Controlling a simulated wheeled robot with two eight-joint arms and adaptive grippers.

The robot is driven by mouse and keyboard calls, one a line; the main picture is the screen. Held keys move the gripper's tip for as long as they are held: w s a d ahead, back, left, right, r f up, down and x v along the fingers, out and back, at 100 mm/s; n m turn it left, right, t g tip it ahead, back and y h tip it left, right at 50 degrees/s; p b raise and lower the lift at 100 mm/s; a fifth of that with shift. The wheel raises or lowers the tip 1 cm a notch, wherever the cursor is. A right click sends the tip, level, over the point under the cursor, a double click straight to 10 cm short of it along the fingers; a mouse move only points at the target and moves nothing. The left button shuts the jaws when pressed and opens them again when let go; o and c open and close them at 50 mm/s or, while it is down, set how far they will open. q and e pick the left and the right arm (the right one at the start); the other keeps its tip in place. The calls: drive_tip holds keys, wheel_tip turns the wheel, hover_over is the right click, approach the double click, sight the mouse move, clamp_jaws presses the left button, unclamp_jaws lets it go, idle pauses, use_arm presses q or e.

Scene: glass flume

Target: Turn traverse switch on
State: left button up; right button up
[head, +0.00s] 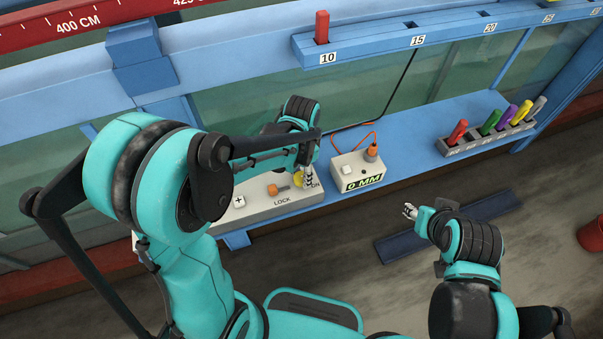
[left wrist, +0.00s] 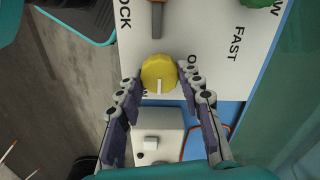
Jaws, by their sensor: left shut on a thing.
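The yellow round switch (head: 299,179) is on the pale control panel (head: 262,204), partly hidden by my left gripper in the head view. My left gripper (head: 308,181) reaches down over it. In the left wrist view the switch (left wrist: 159,72) sits between the fingertips of my left gripper (left wrist: 161,80), which is shut on it. Its white pointer line points toward the bottom of that picture. A label starting with O is beside it, partly covered by a finger. My right gripper (head: 410,211) hangs away from the panel; its finger opening is unclear.
An orange lever (head: 279,190) stands in a slot by the LOCK label. A box reading 0 MM (head: 357,172) with a white button is right of the panel. A rack with coloured pieces (head: 490,136) is farther right. A green knob (left wrist: 255,3) shows near FAST.

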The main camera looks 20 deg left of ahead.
sight(301, 176)
use_arm(q)
drive_tip(key=o, duration=1.2)
drive_tip(key=shift+c, duration=0.2)
wheel_tip(301, 176, up, 12)
